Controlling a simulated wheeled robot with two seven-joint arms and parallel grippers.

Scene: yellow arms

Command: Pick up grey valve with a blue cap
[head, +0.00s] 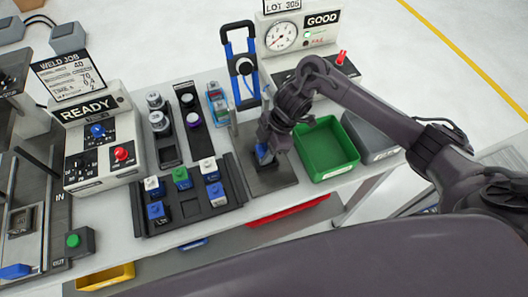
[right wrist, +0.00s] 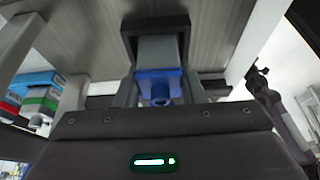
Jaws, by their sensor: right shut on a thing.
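My right gripper (head: 264,158) comes in from the right and points down over a dark plate on the table. It is shut on the grey valve with a blue cap. I cannot tell whether the valve touches the plate. My left gripper is not in view.
A dark tray (head: 186,217) with several capped parts stands to the left of the plate (head: 283,180). A green bin (head: 325,150) and a grey bin (head: 375,138) stand close on the right. A READY box (head: 100,150) is at left, a gauge station (head: 300,35) behind.

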